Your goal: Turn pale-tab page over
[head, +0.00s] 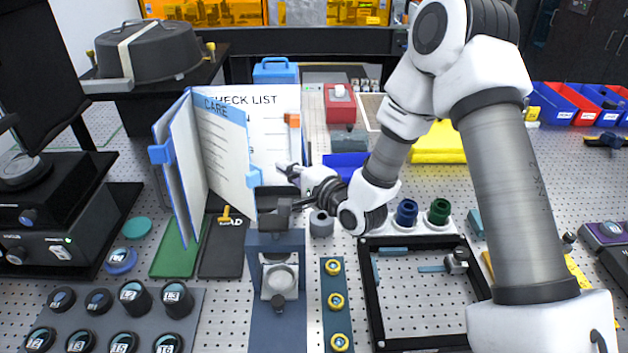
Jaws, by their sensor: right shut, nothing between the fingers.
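An open booklet (190,190) stands on the bench left of centre, with its leaves fanned upright. The leaf headed CARE (224,150) stands partly raised and carries a pale blue tab (255,177) on its right edge. A stronger blue tab (160,154) sits on the left leaf. A CHECK LIST page (278,130) with an orange tab (291,119) lies behind, partly covered by the CARE leaf. My right gripper (284,170) is shut and empty, just right of the pale tab and apparently apart from it. My left gripper is not in view.
A blue stand with a round lens (279,280) is below the gripper. A black frame (374,310) and blue and green knobs (407,211) lie under my right arm. Several black cylinders (134,297) fill a grey tray at lower left.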

